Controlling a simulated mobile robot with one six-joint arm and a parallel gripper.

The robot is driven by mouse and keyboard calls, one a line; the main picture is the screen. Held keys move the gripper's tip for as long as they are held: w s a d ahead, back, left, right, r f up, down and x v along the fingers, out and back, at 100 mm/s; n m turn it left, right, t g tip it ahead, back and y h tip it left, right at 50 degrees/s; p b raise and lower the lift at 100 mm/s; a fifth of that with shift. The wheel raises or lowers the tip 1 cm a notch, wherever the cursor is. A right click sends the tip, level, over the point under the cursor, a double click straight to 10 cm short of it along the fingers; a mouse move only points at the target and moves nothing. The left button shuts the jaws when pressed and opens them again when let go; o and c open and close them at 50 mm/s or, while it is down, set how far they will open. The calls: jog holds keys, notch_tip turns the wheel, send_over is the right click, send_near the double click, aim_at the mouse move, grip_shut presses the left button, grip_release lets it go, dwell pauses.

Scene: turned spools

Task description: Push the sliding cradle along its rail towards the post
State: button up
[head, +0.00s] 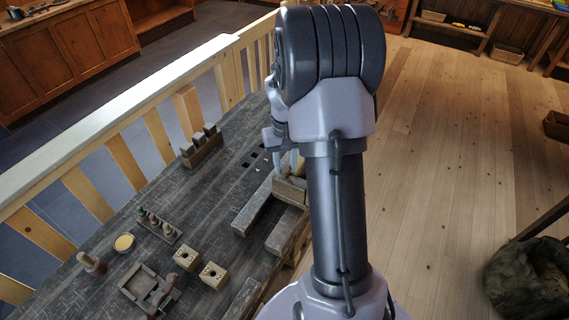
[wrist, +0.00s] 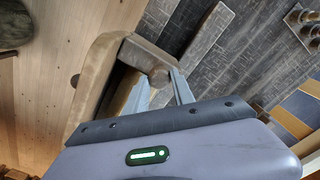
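My gripper (head: 286,162) points down at the far end of the bench's right side, its two fingers apart. Just below it is a wooden block (head: 290,190) at the end of two long grey bars (head: 255,210). In the wrist view, the spread fingertips (wrist: 158,82) are close to a brown wooden piece (wrist: 148,52) with a rounded end; I cannot tell whether they touch it. A pale curved wooden edge (wrist: 92,75) lies left of it. I cannot tell for sure which part is the cradle, rail or post. My arm hides part of this area.
A pale railing (head: 125,120) runs along the left. Open floor is right.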

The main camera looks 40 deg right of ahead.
jog(key=o, duration=0.4)
jog(key=shift+o, duration=0.2)
jog(key=shift+r, duration=0.1)
notch_tip(320, 180, up, 17)
jog(key=p, duration=0.5)
jog(key=shift+r, duration=0.15)
